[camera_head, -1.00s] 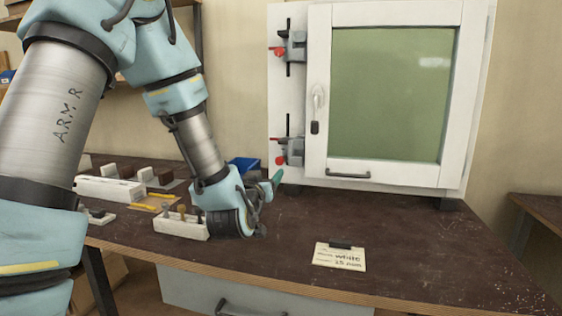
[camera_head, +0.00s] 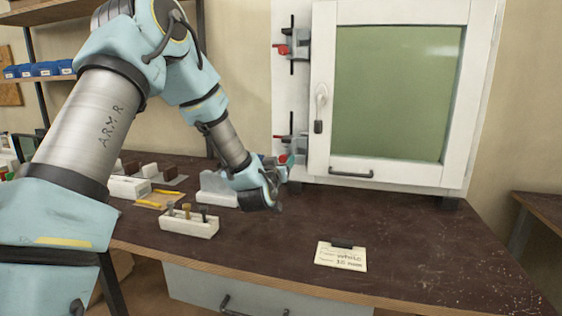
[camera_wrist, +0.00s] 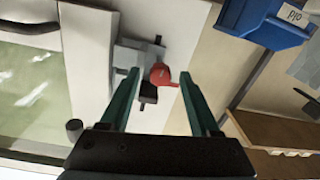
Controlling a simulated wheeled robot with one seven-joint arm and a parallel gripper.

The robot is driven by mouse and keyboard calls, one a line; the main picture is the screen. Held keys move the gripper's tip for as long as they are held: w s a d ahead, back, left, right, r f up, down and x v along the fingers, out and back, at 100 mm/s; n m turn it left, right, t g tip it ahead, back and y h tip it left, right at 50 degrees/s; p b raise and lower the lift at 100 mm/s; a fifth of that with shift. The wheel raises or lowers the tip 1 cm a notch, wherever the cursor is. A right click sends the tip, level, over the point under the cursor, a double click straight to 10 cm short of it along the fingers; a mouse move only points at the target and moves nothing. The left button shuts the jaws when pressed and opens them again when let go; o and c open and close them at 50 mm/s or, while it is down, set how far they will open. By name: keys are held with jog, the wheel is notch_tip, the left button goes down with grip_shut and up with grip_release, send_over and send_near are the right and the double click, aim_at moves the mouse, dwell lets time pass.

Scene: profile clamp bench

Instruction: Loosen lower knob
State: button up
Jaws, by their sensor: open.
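The lower clamp (camera_head: 297,146) is on the left edge of the white cabinet frame, and its red knob (camera_head: 283,160) is partly hidden by my gripper (camera_head: 288,165). In the wrist view, the red knob (camera_wrist: 161,75) shows with its short lever pointing right, beside the grey clamp body (camera_wrist: 135,60). My gripper (camera_wrist: 159,78) is open, with one green finger on each side of the knob in the picture. I cannot tell whether the fingertips reach as deep as the knob. No contact is visible.
An upper clamp with a red knob (camera_head: 282,49) sits higher on the frame. The cabinet door (camera_head: 395,95) is closed. A white holder (camera_head: 188,227) with several pegs and a note card (camera_head: 341,256) are on the bench. A blue bin (camera_wrist: 265,20) is right in the wrist view.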

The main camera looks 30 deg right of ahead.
grip_shut()
dwell(0.4)
